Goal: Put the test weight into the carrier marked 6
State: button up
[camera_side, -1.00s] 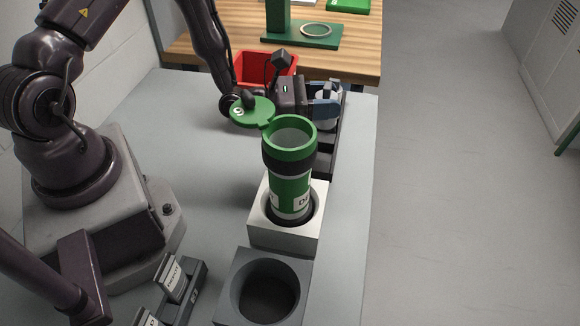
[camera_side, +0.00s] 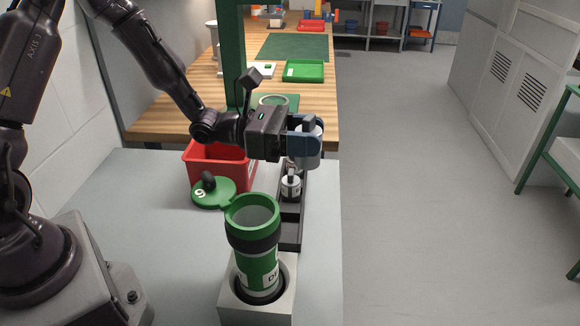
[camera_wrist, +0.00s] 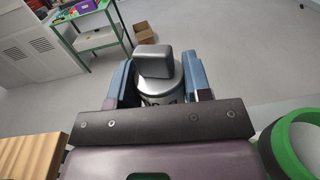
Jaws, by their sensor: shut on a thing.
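My gripper (camera_side: 308,143) is shut on the test weight, holding it above the dark tray. The weight (camera_wrist: 158,82) shows in the wrist view as a silver cylinder with a grey block-shaped knob between the blue fingers; the fingers mostly hide it in the side view. A green carrier (camera_side: 256,270) with a black band stands upright in a pale square holder (camera_side: 228,305), its mouth open. Its green lid (camera_side: 222,196) is swung out to the left; its digit looks like a 9, or a 6 upside down. The carrier is nearer the side camera than my gripper.
Another small weight (camera_side: 291,187) sits in the dark tray (camera_side: 291,230) below my gripper. A red bin (camera_side: 205,168) stands left of the tray. A wooden bench (camera_side: 190,112) with a green post (camera_side: 230,60) lies behind. The grey table is clear left of the carrier.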

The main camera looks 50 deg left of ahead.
jog(key=s+d+r+m+g+h, duration=0.4)
jog(key=s+d+r+m+g, duration=0.3)
jog(key=g, duration=0.5)
jog(key=s+a+f+m+g+y, duration=0.2)
jog(key=s+f+m+g, duration=0.2)
jog(key=s+m+g, duration=0.3)
jog(key=shift+a+f+g, duration=0.15)
jog(key=shift+a+g, duration=0.1)
jog(key=shift+g, duration=0.55)
jog(key=shift+s+f, duration=0.1)
jog(key=shift+f, duration=0.1)
jog(key=shift+f, duration=1.5)
jog(key=o, duration=1.2)
jog(key=shift+o, duration=0.2)
jog(key=shift+a, duration=0.1)
